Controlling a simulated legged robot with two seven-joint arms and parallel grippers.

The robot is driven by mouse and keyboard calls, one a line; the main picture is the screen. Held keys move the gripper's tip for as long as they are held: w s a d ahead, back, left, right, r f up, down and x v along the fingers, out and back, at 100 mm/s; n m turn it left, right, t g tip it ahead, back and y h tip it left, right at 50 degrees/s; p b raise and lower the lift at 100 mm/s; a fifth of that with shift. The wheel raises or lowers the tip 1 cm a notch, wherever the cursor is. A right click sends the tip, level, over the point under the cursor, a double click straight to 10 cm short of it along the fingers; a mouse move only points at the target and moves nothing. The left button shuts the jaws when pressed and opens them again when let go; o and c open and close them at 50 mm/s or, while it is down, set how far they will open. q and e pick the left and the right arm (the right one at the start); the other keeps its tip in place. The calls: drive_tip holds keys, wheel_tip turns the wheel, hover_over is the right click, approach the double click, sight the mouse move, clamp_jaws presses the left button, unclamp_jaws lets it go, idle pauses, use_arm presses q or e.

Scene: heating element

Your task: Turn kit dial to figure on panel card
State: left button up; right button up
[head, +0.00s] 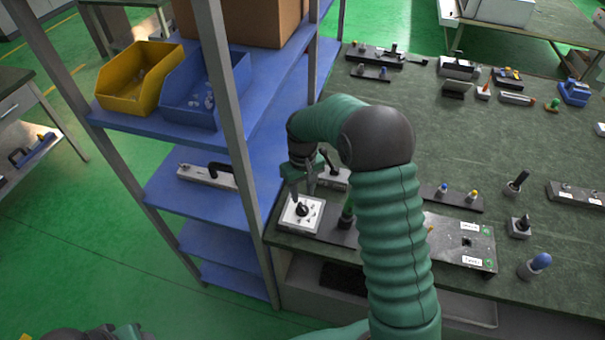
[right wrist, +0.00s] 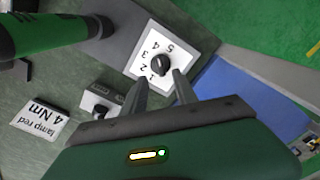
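The kit dial is a white square plate (head: 298,221) with a black knob (head: 302,210) at the table's left edge. In the right wrist view the plate (right wrist: 178,40) bears figures 1 to 5 around the knob (right wrist: 160,68). My right gripper (right wrist: 160,79) is over the plate, its two fingers apart and the knob at their tips; I cannot tell whether they touch it. It also shows in the head view (head: 301,192). A white card (right wrist: 38,118) reads "lamp red 4 Nm". My left gripper cannot be made out.
A green-handled tool (right wrist: 40,36) stands close to the dial. A blue shelf rack (head: 265,100) with yellow (head: 138,78) and blue (head: 205,95) bins borders the table on the left. A panel (head: 460,243) with small cards lies right of my arm.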

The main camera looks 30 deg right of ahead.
sight(303, 206)
wheel_tip(303, 206, up, 11)
drive_tip(key=shift+f, duration=0.15)
